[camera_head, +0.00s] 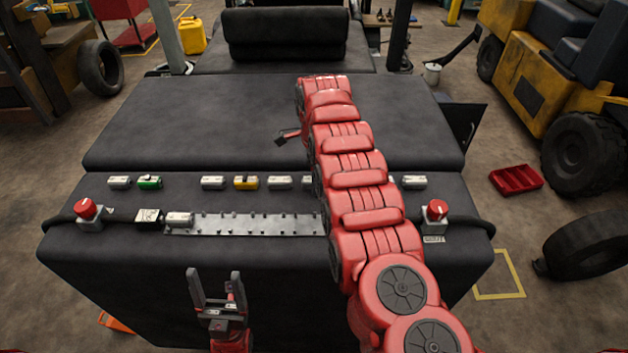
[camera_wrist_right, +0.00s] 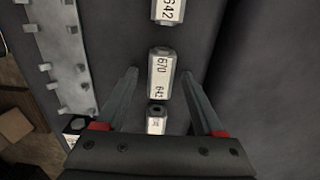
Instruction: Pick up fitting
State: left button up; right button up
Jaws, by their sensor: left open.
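Several white hexagonal fittings (camera_head: 213,182) lie in a row on the black forklift deck in the head view, with a green one (camera_head: 149,182) and a yellow one (camera_head: 246,182) among them. Another white fitting (camera_head: 180,219) sits at the left end of the metal strip. My left gripper (camera_head: 214,276) is open and empty in front of the deck. In the right wrist view, my right gripper (camera_wrist_right: 160,72) is open, its fingers on either side of a white numbered fitting (camera_wrist_right: 160,76); contact is not visible. My right arm hides part of the row in the head view.
The studded metal strip (camera_head: 260,224) runs in front of the row and shows in the right wrist view (camera_wrist_right: 60,55). Red knobs stand at the left (camera_head: 86,209) and right (camera_head: 436,210) of the deck. The deck behind the row is mostly bare.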

grip_shut()
jog(key=shift+w+d, duration=0.1)
dwell(0.3)
